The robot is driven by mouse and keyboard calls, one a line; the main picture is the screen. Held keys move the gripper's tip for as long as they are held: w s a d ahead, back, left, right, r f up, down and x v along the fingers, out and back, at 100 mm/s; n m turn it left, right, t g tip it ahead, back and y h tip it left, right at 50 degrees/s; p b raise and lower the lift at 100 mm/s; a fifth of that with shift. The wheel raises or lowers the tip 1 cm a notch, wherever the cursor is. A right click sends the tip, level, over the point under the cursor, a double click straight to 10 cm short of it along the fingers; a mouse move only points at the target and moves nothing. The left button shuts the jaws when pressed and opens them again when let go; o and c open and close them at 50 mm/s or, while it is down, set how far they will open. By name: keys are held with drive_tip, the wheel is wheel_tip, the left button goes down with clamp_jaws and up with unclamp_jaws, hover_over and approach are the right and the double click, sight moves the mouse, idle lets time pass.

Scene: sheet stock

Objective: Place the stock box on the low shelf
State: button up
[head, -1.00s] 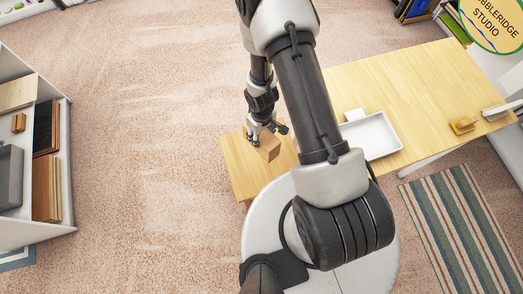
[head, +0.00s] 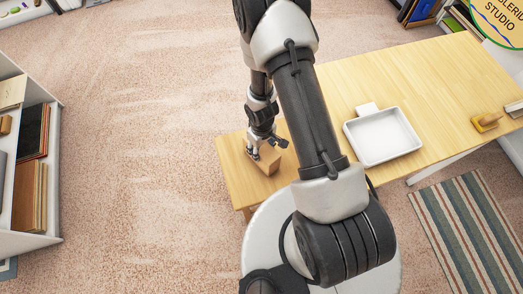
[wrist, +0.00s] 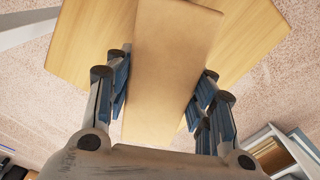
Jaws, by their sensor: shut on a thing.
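The stock box (head: 267,162) is a plain brown carton. My gripper (head: 264,143) is shut on it, over the left end of the wooden table in the head view. In the wrist view the box (wrist: 165,65) stands between the two blue-padded fingers of my gripper (wrist: 160,100), with the table top behind it. I cannot tell whether its base touches the table. A white shelf unit (head: 48,238) stands at the left edge of the head view. Its lower part is cut off by the frame.
The wooden table (head: 335,90) holds a white tray (head: 384,137) and a yellow-brown block (head: 487,122). The shelf unit holds upright boards (head: 30,195) and a small brown box (head: 5,124). Open carpet (head: 140,160) lies between shelf unit and table. A striped rug (head: 465,225) lies at right.

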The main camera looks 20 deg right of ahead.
drive_tip(key=shift+f, duration=0.1)
drive_tip(key=shift+f, duration=0.2)
drive_tip(key=o, duration=1.5)
drive_tip(key=shift+r, duration=0.1)
